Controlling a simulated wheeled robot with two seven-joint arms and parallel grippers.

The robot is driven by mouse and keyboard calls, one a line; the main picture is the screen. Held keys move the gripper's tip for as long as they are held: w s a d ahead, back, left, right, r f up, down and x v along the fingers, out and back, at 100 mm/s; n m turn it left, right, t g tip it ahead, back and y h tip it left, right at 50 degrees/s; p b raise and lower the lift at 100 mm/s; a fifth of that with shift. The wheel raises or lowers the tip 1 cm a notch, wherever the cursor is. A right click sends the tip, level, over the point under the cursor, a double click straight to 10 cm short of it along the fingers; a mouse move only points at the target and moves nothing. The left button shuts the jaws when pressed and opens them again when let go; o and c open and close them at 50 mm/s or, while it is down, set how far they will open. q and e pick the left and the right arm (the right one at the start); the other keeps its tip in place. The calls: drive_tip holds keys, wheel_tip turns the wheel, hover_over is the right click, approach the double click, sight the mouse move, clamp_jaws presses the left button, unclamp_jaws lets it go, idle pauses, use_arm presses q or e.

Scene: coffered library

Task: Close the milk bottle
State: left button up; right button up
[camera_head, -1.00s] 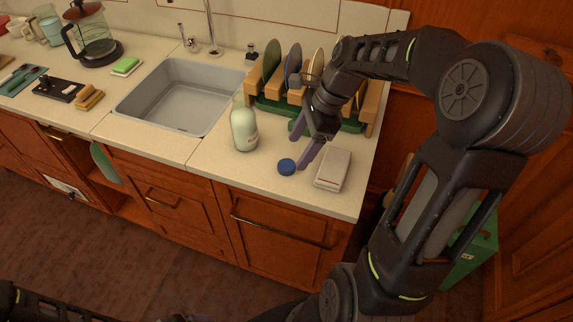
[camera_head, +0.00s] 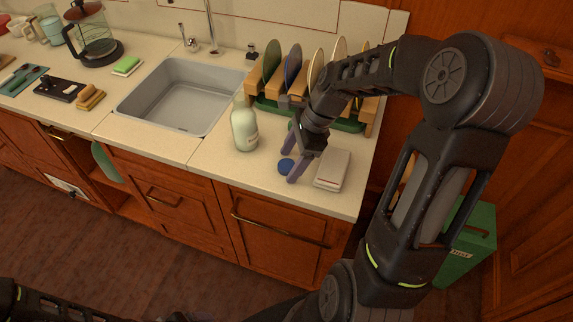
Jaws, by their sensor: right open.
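The milk bottle (camera_head: 244,127) is pale greenish white and stands upright on the counter, right of the sink. Its neck top appears to be uncapped. A round blue cap (camera_head: 286,166) lies on the counter in front and to the right of the bottle. My right gripper (camera_head: 291,167) is open, pointing down, with its purple-grey fingers at the cap; one finger partly overlaps the cap's right side. I cannot tell whether the fingers touch it. My left arm shows only at the bottom left; its gripper is not visible.
A small white box (camera_head: 332,168) lies right of the cap, near the gripper. A wooden dish rack (camera_head: 369,115) with plates stands behind. The sink (camera_head: 178,97) is left of the bottle. The counter's front edge (camera_head: 270,195) is close to the cap.

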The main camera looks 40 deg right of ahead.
drive_tip(key=c, duration=1.4)
